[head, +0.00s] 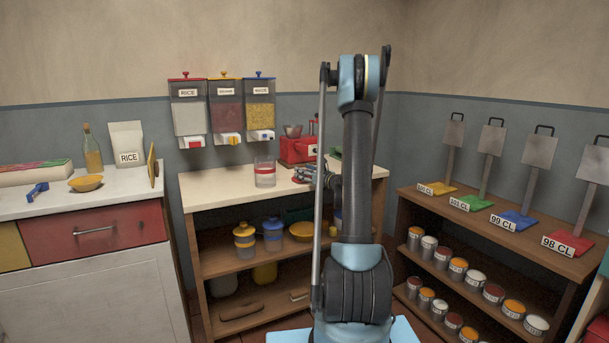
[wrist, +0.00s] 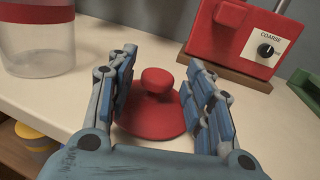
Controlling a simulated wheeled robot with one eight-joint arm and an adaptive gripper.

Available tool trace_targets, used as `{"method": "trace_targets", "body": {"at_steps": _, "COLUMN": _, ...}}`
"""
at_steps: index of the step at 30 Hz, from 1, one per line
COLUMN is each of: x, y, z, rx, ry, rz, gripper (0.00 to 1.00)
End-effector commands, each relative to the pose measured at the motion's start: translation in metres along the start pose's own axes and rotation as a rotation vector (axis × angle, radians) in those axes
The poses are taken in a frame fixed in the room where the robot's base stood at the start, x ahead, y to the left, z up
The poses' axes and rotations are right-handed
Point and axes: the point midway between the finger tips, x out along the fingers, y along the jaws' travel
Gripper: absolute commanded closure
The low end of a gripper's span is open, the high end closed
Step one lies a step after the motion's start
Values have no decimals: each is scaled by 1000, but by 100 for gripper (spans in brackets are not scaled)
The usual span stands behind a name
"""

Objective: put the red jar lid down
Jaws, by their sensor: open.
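The red jar lid (wrist: 151,112) with its round knob lies on the white counter (wrist: 60,110) in the wrist view, between the fingers of my gripper. My gripper (wrist: 160,92) is open, with one finger on each side of the knob and space between the blue pads and the knob. In the head view my gripper (head: 308,174) is low over the counter, in front of the red machine, and the lid is hard to make out there. A clear jar with a red band (wrist: 38,40) stands on the counter to the left; it also shows in the head view (head: 265,174).
A red machine (wrist: 232,35) labelled COARSE, with a black dial, stands behind the lid. A green object (wrist: 305,90) is at the right edge. Three wall dispensers (head: 226,112) hang above the counter. The counter left of the clear jar is free.

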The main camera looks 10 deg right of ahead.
Motion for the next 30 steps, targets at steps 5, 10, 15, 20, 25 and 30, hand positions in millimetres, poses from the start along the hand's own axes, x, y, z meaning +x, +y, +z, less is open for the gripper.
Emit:
{"method": "trace_targets", "body": {"at_steps": 5, "x": -35, "y": -2, "z": 0, "rx": 0, "ry": 0, "rz": -5, "gripper": 53}}
{"method": "trace_targets", "body": {"at_steps": 10, "x": -68, "y": -1, "z": 0, "rx": 0, "ry": 0, "rz": -4, "gripper": 53}}
{"method": "trace_targets", "body": {"at_steps": 15, "x": -92, "y": -1, "z": 0, "rx": 0, "ry": 0, "rz": -3, "gripper": 53}}
{"method": "trace_targets", "body": {"at_steps": 20, "x": -103, "y": 0, "z": 0, "rx": -1, "ry": 0, "rz": -1, "gripper": 53}}
{"method": "trace_targets", "body": {"at_steps": 25, "x": -105, "y": 13, "z": 4, "rx": -53, "ry": 28, "rz": 18, "gripper": 53}}
{"method": "trace_targets", "body": {"at_steps": 30, "x": -106, "y": 50, "z": 12, "rx": -222, "ry": 115, "rz": 84, "gripper": 53}}
